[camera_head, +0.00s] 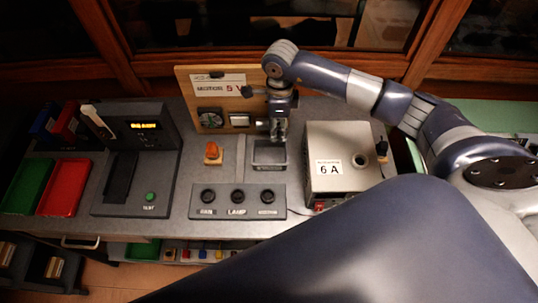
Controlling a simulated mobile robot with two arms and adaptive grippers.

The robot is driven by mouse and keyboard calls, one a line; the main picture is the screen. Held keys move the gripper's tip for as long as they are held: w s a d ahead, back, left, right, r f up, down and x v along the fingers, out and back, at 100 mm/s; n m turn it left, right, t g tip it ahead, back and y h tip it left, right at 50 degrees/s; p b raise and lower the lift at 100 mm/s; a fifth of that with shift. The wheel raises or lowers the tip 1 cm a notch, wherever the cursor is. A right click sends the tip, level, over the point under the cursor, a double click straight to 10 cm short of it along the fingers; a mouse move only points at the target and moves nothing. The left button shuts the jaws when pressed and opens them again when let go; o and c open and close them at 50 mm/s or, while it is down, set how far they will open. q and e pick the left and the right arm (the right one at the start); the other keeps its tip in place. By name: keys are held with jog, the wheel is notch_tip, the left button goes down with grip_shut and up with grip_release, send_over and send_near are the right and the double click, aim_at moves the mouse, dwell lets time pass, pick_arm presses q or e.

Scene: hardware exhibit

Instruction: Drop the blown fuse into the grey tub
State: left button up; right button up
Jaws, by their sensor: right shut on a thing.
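The grey tub (270,155) is a small open box on the bench, in front of the wooden panel. My right gripper (279,138) points down just above the tub's back part, with its arm coming in from the right. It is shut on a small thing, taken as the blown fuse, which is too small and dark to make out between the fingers. The tub's inside is partly hidden behind the fingertips. My left gripper is out of view.
A wooden panel (181,87) stands behind the tub. An orange piece (212,150) is left of it, a "6 A" box (351,180) right, and a three-knob panel (237,209) in front. A tester (151,200), green tray (27,184) and red tray (64,188) stand at left.

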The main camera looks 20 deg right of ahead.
notch_tip(320, 180, down, 3)
jog(key=shift+w+a+r+b, duration=0.1)
jog(key=shift+a+r+b, duration=0.1)
jog(key=shift+b, duration=0.3)
jog(key=shift+w+f, duration=0.1)
jog(key=shift+f, duration=0.45)
jog(key=o, duration=1.1)
jog(key=shift+r, duration=0.2)
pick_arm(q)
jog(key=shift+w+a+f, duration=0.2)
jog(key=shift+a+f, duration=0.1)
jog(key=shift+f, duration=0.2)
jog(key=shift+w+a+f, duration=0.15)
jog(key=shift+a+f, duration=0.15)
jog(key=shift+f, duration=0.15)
pick_arm(e)
notch_tip(320, 180, up, 12)
jog(key=shift+f, duration=0.15)
